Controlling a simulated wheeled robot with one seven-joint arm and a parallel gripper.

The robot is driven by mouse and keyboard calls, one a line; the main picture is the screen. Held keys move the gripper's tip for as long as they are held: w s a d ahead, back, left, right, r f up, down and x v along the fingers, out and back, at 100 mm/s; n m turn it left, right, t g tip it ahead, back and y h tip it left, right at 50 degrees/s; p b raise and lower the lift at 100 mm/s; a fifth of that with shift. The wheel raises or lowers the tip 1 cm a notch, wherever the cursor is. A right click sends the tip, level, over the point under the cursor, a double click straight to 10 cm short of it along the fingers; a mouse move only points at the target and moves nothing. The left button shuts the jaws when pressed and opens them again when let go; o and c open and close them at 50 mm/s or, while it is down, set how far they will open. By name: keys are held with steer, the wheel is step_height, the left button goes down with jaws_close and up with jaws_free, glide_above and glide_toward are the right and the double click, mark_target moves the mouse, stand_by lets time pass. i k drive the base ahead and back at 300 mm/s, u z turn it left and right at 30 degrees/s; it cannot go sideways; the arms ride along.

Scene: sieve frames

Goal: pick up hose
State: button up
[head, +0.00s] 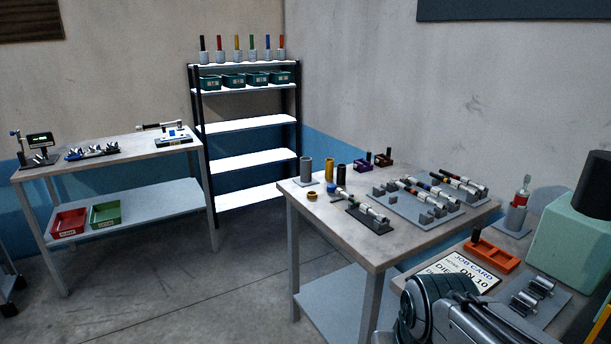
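No part is plainly marked as the hose. Several slim tubular pieces with pale and dark sections and coloured bands lie side by side on a grey rack (392,208) on the near workbench. A similar tubular piece (362,204) lies on a small dark holder at the rack's left. I cannot tell whether any of these is the hose. Part of my arm shows at the bottom right, in front of the bench. My gripper is not in view, so what it holds cannot be seen.
The near workbench (333,221) also bears upright cylinders (306,169) at its back left. An orange tray (484,255) and a job card (461,274) lie at the right. A shelf unit (249,126) and another bench (120,153) stand behind. Open floor (180,295) lies at left.

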mark_target(365, 208)
steer(key=u, duration=0.6)
steer(key=i, duration=1.55)
steer(key=z, duration=0.7)
